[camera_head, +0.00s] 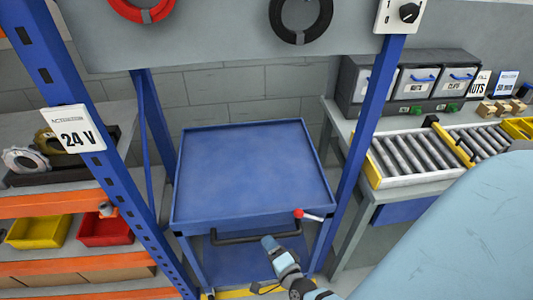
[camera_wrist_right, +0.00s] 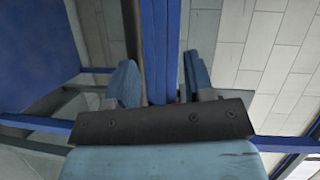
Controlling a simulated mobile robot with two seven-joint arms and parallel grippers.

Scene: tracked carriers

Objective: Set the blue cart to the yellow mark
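The blue cart (camera_head: 250,175) stands between the blue uprights of a rack, its flat top tray empty. A dark push handle (camera_head: 240,237) runs along its near side, and a lever with a red knob (camera_head: 299,213) sits at its near right corner. My right gripper (camera_head: 268,244) is just in front of the handle. In the right wrist view its two blue fingers (camera_wrist_right: 160,70) are apart, with blue edges seen between them; I cannot tell whether they touch the handle. A yellow strip (camera_head: 235,294) shows low at the cart's front; I cannot tell whether it is the mark. My left gripper is out of view.
A blue upright (camera_head: 370,115) stands close on the cart's right, and another (camera_head: 85,130) on its left. A roller conveyor (camera_head: 415,155) on a bench is at the right. Shelves with a yellow bin (camera_head: 38,230) and a red bin (camera_head: 105,230) are at the left.

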